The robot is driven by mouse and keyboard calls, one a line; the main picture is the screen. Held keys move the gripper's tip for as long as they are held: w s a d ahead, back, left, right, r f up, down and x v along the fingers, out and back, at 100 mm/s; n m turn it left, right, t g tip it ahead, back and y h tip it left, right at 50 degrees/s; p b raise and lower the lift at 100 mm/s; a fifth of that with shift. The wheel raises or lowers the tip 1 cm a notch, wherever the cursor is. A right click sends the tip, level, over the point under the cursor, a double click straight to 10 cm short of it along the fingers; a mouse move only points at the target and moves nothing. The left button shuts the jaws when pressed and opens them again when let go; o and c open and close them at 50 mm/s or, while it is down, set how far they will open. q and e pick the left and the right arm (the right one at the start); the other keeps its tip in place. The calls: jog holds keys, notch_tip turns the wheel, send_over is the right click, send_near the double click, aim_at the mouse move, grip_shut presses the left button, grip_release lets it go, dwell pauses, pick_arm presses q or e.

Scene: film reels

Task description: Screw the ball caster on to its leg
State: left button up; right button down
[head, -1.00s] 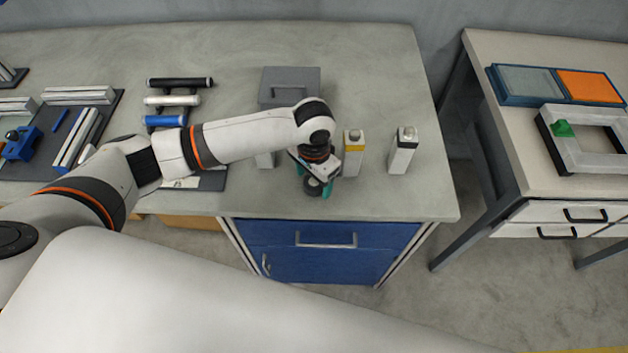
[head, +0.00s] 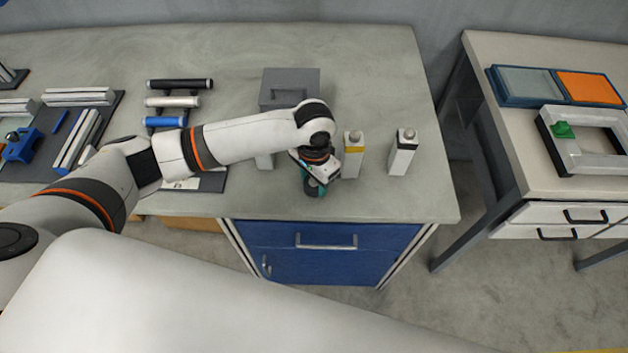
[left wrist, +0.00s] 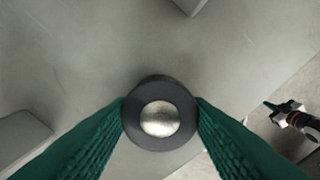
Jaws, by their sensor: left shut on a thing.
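The ball caster (left wrist: 158,116), a dark round ring with a shiny silver ball in its middle, sits between the green fingers of my left gripper (left wrist: 161,112) in the left wrist view. The fingers are shut on its sides. The ball faces the wrist camera; what lies under the caster is hidden. In the head view my left gripper (head: 315,188) points down near the bench's front edge, left of a pale post with a yellow band (head: 352,162). A dark-banded post (head: 401,158) stands farther right. Another pale post (head: 264,161) is partly hidden behind my arm. My right gripper (left wrist: 276,107) shows small in the left wrist view.
A grey box (head: 291,80) stands behind my left gripper. Black, white and blue rollers (head: 180,84) lie on a rack to the left. The bench (head: 380,75) is clear behind the posts. A second table (head: 500,60) stands at the right, beyond a gap.

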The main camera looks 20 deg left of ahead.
aim_at(314, 182)
pick_arm(q)
notch_tip(314, 182, up, 10)
jog(key=shift+f+b, duration=0.15)
jog(key=shift+b, duration=0.25)
